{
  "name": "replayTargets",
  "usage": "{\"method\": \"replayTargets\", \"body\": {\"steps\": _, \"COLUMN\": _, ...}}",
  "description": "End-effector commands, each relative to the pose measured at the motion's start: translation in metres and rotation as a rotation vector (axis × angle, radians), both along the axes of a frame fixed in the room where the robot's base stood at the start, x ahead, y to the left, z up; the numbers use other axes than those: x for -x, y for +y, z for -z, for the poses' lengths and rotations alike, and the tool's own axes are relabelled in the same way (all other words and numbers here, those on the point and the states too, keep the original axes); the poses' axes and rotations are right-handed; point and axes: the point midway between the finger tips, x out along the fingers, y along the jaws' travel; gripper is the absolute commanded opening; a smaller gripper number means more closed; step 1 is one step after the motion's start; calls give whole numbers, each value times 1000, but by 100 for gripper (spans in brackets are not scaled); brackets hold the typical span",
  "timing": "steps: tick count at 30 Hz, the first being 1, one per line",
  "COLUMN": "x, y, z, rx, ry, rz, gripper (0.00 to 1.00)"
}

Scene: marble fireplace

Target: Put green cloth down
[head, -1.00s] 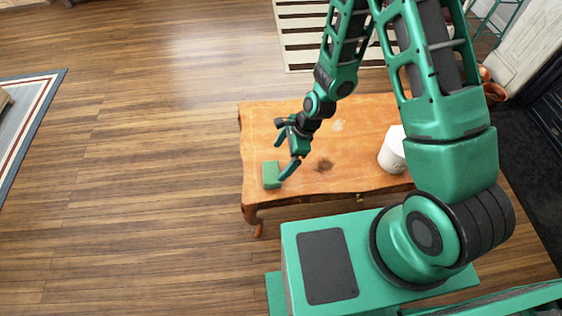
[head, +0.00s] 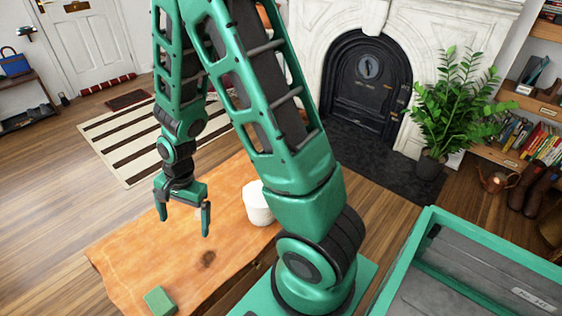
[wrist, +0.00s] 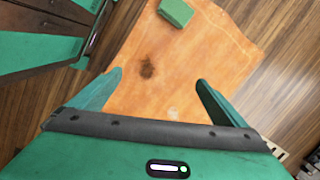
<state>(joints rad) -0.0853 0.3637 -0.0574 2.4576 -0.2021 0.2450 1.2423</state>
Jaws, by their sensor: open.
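The green cloth (head: 160,301) is a small folded block lying on the wooden table (head: 125,254), near its front left edge. In the wrist view the green cloth (wrist: 176,12) lies at the top, beyond my fingertips and apart from them. My gripper (head: 184,222) is open and empty, raised above the table. The wrist view shows its two fingers (wrist: 158,78) spread wide with bare tabletop between them.
A white pot (head: 257,204) stands on the table to the right of my gripper. A dark knot marks the tabletop. A fireplace (head: 368,80), a potted plant (head: 455,105) and a bookshelf (head: 530,135) stand behind. A striped rug (head: 125,145) lies on the floor.

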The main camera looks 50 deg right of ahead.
Motion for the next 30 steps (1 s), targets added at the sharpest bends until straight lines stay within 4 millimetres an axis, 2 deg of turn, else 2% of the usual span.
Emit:
{"method": "replayTargets", "body": {"steps": 1, "x": 2, "y": -16, "z": -18, "rx": 22, "ry": -17, "rz": -34, "gripper": 96}}
{"method": "replayTargets", "body": {"steps": 8, "x": 36, "y": -82, "z": -85, "rx": 126, "ry": -32, "rz": -210, "gripper": 96}}
{"method": "replayTargets", "body": {"steps": 15, "x": 93, "y": -136, "z": -146, "rx": 190, "ry": -19, "rz": -365, "gripper": 96}}
{"method": "replayTargets", "body": {"steps": 19, "x": 131, "y": -156, "z": -175, "rx": 203, "ry": -10, "rz": -440, "gripper": 96}}
{"method": "replayTargets", "body": {"steps": 24, "x": 180, "y": -170, "z": -201, "rx": 196, "ry": -3, "rz": -526, "gripper": 96}}
{"method": "replayTargets", "body": {"steps": 27, "x": 201, "y": -173, "z": -210, "rx": 188, "ry": -2, "rz": -561, "gripper": 96}}
{"method": "replayTargets", "body": {"steps": 29, "x": 208, "y": -172, "z": -215, "rx": 184, "ry": 0, "rz": -586, "gripper": 96}}
{"method": "replayTargets", "body": {"steps": 30, "x": 213, "y": -184, "z": -216, "rx": 180, "ry": -3, "rz": -587, "gripper": 96}}
